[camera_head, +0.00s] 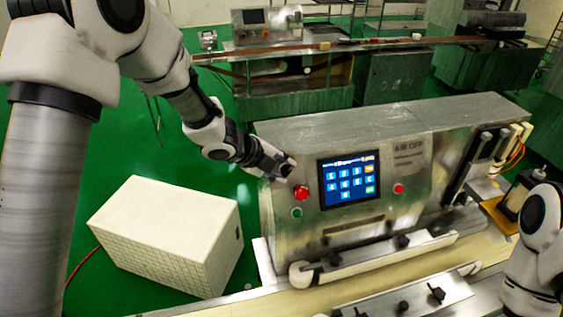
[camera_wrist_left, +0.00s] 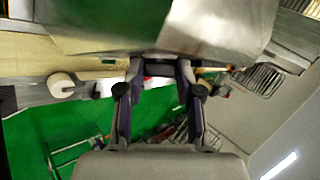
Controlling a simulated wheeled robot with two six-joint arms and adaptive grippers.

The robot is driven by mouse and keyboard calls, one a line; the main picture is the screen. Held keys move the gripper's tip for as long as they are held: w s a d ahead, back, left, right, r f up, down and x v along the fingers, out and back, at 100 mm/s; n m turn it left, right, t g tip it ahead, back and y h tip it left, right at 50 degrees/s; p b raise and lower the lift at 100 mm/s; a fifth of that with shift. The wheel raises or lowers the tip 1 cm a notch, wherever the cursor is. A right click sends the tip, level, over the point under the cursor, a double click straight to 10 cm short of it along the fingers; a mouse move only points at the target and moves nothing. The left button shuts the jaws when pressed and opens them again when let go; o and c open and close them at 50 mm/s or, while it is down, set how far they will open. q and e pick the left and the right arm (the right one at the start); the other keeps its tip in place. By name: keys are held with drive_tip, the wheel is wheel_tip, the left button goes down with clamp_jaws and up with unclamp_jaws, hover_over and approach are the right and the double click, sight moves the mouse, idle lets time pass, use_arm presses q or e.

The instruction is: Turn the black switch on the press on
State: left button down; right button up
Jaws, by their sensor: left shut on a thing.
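The press (camera_head: 350,130) is a metal machine with a lit blue screen (camera_head: 348,180) on its front. My left gripper (camera_head: 284,168) is at the left end of the press, by the upper left corner of its front face and just above a red button (camera_head: 301,192). In the left wrist view the two fingers (camera_wrist_left: 161,70) stand a little apart with their tips against the press body (camera_wrist_left: 215,25). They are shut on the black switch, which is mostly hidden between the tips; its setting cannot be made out. My right gripper is out of view.
A white box (camera_head: 165,235) stands on the green floor left of the press. A conveyor belt (camera_head: 375,275) runs along the press front. A second red button (camera_head: 398,189) is right of the screen. Another metal line (camera_head: 300,95) stands behind.

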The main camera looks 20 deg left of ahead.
use_arm(q)
drive_tip(key=shift+m+g+y, duration=0.3)
drive_tip(key=shift+g, duration=0.2)
drive_tip(key=c, duration=1)
unclamp_jaws()
drive_tip(key=shift+c, duration=0.2)
drive_tip(key=shift+d, duration=0.1)
drive_tip(key=shift+r, duration=0.2)
drive_tip(key=v, duration=1.1)
drive_tip(key=shift+s+a+r, duration=0.2)
